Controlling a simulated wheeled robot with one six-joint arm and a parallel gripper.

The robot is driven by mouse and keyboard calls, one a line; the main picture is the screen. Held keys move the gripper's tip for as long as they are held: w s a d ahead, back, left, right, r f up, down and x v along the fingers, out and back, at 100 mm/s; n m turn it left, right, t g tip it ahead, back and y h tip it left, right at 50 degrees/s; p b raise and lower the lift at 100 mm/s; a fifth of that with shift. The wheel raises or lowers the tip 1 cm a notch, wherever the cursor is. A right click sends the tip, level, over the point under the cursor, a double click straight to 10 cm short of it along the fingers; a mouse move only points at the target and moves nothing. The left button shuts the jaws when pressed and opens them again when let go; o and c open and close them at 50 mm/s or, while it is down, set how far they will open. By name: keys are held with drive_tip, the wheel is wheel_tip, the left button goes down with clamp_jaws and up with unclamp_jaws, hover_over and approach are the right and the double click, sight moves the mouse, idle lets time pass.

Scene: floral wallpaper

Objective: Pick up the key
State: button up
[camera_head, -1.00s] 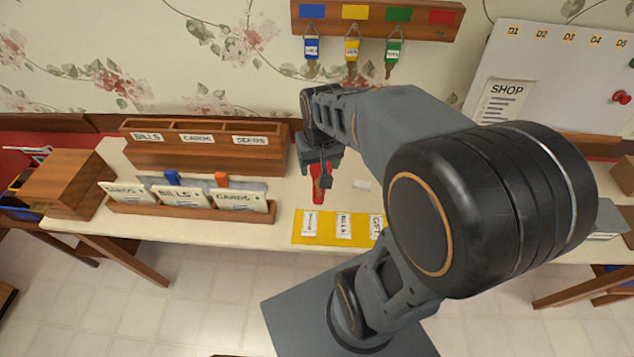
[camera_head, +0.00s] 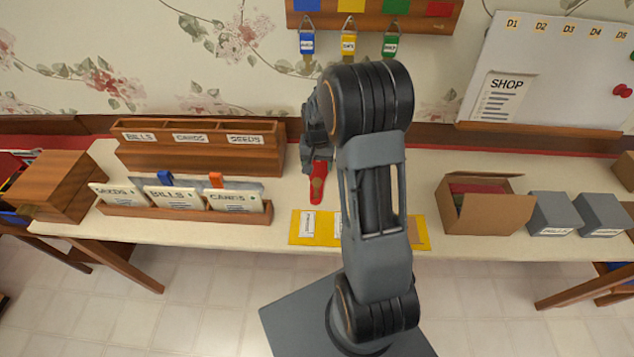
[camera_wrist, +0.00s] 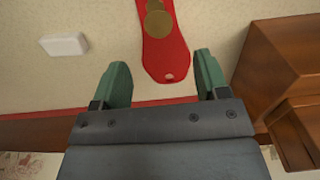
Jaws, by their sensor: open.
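The key with a red tag (camera_head: 318,183) lies on the table, below the rack. In the wrist view the red tag (camera_wrist: 165,58) has a small hole at its lower end, and the brass key (camera_wrist: 159,18) on it is partly cut off by the top edge. My gripper (camera_wrist: 162,72) is open, with its green fingers apart and empty. In the wrist view the tag's holed end appears between the fingertips, with a gap on each side. In the head view my gripper (camera_head: 317,156) is just behind the tag, partly hidden by my arm.
Blue, yellow and green keys hang from the wall rack (camera_head: 375,14); nothing visible hangs below its red patch. A wooden sorter (camera_head: 200,155) stands left of the key, and a yellow mat (camera_head: 297,228) lies in front. A small white block (camera_wrist: 63,44) lies nearby.

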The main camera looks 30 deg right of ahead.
sight(317, 179)
drive_tip(key=shift+s+f+p, duration=0.1)
drive_tip(key=shift+f+p, duration=0.4)
drive_tip(key=shift+f, duration=2.95)
drive_tip(key=c, duration=1.1)
drive_tip(key=shift+r, duration=0.15)
drive_tip(key=shift+r, duration=0.55)
drive_tip(key=s+a+r, duration=0.1)
drive_tip(key=s+r, duration=0.3)
drive_tip(key=s+a+r+b, duration=0.1)
drive_tip(key=s+r, duration=0.2)
drive_tip(key=s, duration=0.2)
drive_tip(key=s+a+r, duration=0.1)
drive_tip(key=s+r, duration=0.3)
drive_tip(key=shift+s+r+b, duration=0.35)
drive_tip(key=shift+s+b, duration=0.05)
